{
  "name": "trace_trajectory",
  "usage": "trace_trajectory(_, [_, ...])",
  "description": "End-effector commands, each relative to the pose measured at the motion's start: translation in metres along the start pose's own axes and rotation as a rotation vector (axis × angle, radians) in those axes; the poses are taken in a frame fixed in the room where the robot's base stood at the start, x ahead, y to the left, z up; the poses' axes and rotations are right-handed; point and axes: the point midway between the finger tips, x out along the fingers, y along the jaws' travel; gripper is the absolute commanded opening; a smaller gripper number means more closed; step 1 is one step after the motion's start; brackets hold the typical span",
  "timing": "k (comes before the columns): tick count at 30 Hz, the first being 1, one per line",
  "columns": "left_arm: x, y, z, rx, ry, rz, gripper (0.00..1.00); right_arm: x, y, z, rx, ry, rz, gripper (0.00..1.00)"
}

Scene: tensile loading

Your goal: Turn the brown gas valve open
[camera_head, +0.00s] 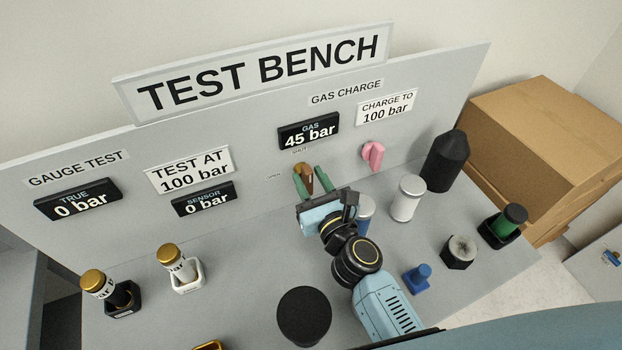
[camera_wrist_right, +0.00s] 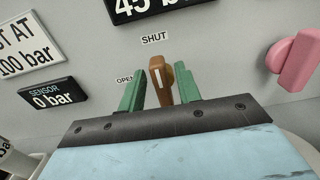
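The brown gas valve (camera_head: 305,173) is a small lever on the upright panel, below the gas display reading 45 bar. In the right wrist view the brown lever (camera_wrist_right: 160,77) stands nearly upright, its white mark pointing toward the SHUT label; the OPEN label is to its left. My right gripper (camera_head: 313,181) reaches the panel with its green fingers apart. In the wrist view the fingers (camera_wrist_right: 160,90) stand on either side of the lever, with narrow gaps visible; contact is unclear. My left gripper is not in view.
A pink knob (camera_head: 372,155) is right of the valve. A white-topped cylinder (camera_head: 407,198) and a tall black cylinder (camera_head: 444,161) stand on the bench to the right. Gold-capped items (camera_head: 180,268) stand at left. A black round-topped object (camera_head: 303,316) is near the front.

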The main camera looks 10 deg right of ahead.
Motion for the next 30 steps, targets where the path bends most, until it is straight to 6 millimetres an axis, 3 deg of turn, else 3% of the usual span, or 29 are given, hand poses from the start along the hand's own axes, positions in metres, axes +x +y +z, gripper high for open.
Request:
trace_trajectory(1, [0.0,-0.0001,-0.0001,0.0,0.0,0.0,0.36,-0.0001,0.0,0.0001,0.0,0.0,0.0,0.26])
trace_trajectory(7, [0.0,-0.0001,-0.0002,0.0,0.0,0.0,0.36,-0.0002,0.0001,0.0001,0.0,0.0,0.0,0.0])
trace_trajectory(20, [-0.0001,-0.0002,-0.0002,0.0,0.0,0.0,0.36,-0.0003,0.0014,0.0001,-0.067,0.0,0.0,0.0])
trace_trajectory(30, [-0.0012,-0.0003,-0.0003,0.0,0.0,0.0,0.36,-0.0003,0.0066,-0.0006,-0.331,-0.001,0.002,0.0])
